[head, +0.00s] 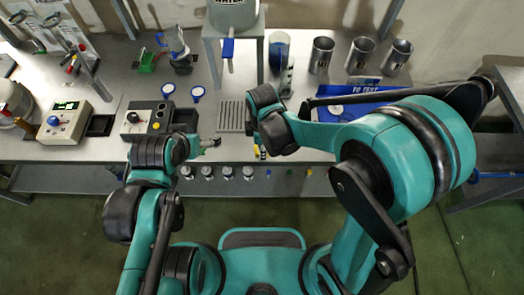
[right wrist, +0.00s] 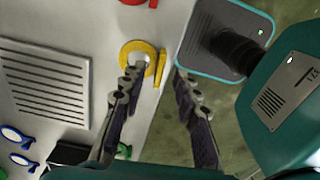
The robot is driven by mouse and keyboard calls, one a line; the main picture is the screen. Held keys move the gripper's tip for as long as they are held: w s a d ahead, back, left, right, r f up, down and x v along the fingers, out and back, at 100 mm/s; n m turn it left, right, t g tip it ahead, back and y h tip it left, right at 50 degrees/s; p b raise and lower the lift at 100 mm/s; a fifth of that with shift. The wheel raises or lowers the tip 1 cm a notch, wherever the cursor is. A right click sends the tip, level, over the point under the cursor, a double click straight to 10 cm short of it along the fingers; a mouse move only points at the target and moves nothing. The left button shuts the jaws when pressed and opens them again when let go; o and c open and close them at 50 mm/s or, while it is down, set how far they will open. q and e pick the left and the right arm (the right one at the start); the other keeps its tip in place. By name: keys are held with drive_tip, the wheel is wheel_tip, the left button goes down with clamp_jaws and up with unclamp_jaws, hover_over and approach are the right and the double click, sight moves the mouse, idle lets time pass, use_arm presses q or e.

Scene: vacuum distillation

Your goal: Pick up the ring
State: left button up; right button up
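A yellow ring (right wrist: 137,47) lies flat on the light bench top near its edge in the right wrist view, with a yellow strip beside it. My right gripper (right wrist: 158,80) is open. One finger overlaps the ring's lower side in the picture; the other is over the gap beyond the bench edge. I cannot tell whether the finger touches the ring. My left gripper (head: 208,143) hangs near the bench's front edge, apart from the ring.
A slotted grate (head: 231,116) lies left of the right wrist. Blue ring-shaped pieces (head: 197,92) lie farther left. Metal beakers (head: 361,54) stand at the back right, and a blue tray (head: 345,110) lies below my right forearm. A control box (head: 147,120) stands behind my left arm.

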drive_tip(key=shift+f, duration=0.95)
clamp_jaws()
drive_tip(key=shift+r, duration=0.1)
